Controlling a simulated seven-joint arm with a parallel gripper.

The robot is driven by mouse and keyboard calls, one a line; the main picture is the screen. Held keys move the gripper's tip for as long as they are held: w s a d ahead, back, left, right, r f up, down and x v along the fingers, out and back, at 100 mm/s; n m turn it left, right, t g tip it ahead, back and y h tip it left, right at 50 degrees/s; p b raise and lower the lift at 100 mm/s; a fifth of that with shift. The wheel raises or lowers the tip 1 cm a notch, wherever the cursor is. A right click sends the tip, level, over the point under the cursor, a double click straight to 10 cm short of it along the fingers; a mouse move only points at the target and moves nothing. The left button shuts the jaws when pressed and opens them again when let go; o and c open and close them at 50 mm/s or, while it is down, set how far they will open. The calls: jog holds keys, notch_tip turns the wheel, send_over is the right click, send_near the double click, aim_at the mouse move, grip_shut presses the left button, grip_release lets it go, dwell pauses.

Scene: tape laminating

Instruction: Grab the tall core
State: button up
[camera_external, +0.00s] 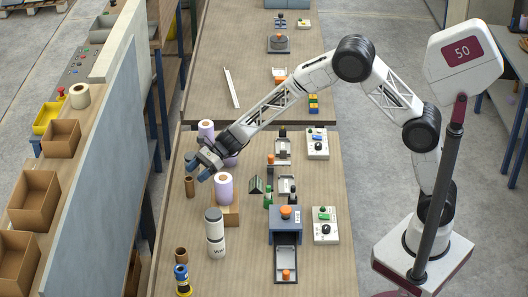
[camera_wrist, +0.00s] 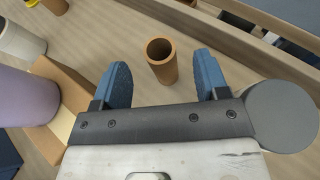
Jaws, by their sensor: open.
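The tall core is a brown, hollow cardboard tube (camera_external: 190,186) standing upright on the near table, left of the purple rolls. In the wrist view the tube (camera_wrist: 161,66) stands upright, its open top visible, lined up with the gap between my blue fingers. My gripper (camera_external: 197,166) is open and empty, over the table's left side, just above and behind the tube in the outside view. I cannot tell the exact gap between fingers and tube. A second, shorter-looking brown core (camera_external: 181,256) stands at the near left.
A purple roll (camera_external: 224,188) sits by a cardboard block (camera_external: 231,216), right of the tube. Other purple rolls (camera_external: 206,130) stand by my wrist. Devices line the table's right half.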

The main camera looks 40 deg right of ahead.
aim_at(190, 178)
jog(key=shift+x, duration=2.15)
jog(key=shift+r, duration=0.1)
jog(key=c, duration=1)
jog(key=shift+r, duration=5)
